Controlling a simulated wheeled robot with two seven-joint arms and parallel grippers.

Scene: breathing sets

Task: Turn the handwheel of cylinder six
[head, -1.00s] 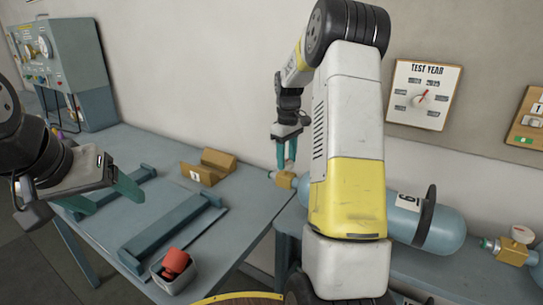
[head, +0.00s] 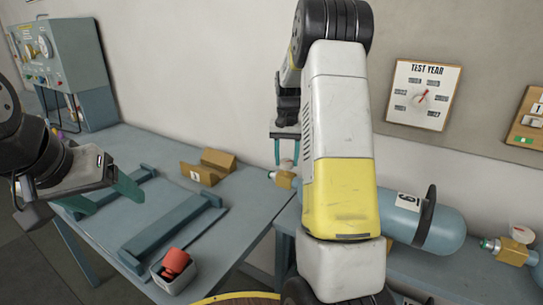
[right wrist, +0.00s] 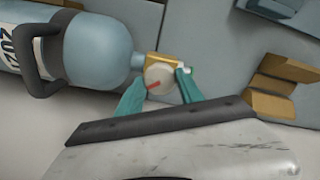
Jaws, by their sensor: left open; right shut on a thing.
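Cylinder six (head: 445,229), pale blue with a "6" label and a dark carrying hoop, lies on the right bench, partly hidden behind my right arm. Its brass valve (head: 284,180) points left. In the right wrist view the cylinder (right wrist: 100,45) lies at the left, and its round pale handwheel (right wrist: 158,76) carries a red mark. My right gripper (head: 287,163) is shut on the handwheel, with one teal finger on each side of it in the right wrist view (right wrist: 160,90). My left gripper (head: 105,195) is open and empty over the left table.
The left table (head: 225,240) holds a teal rack (head: 170,232), brown blocks (head: 207,170) and a grey bin with red items (head: 172,272). Another brass valve (head: 513,252) is at the right. A "TEST YEAR" board (head: 422,95) hangs on the wall; a control panel (head: 60,55) stands at far left.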

